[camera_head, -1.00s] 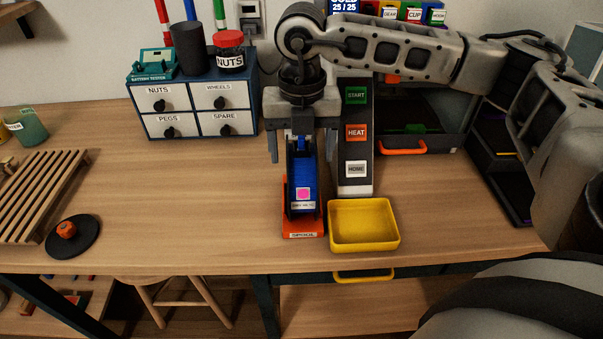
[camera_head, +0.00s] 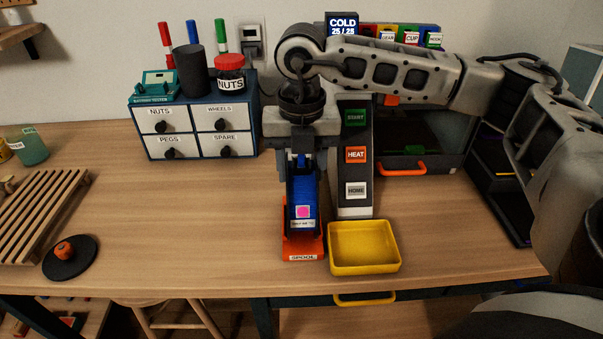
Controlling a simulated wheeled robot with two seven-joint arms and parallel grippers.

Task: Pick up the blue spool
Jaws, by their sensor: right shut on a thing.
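The blue spool (camera_head: 303,196) stands upright on the orange holder labelled SPOOL (camera_head: 303,245), with a pink dot and a small label on its front. My right gripper (camera_head: 302,163) comes down from above in the head view. Its jaws are shut on the upper part of the spool, one finger on each side. The spool still appears to be at the holder; a gap beneath it cannot be made out. My left gripper is not in view.
A yellow tray (camera_head: 364,268) sits right of the holder. The START/HEAT/HOME panel (camera_head: 355,155) stands close on the gripper's right. A drawer cabinet (camera_head: 197,130) is at back left. A slatted rack (camera_head: 38,215) and a black dish (camera_head: 70,268) lie left. The table between is clear.

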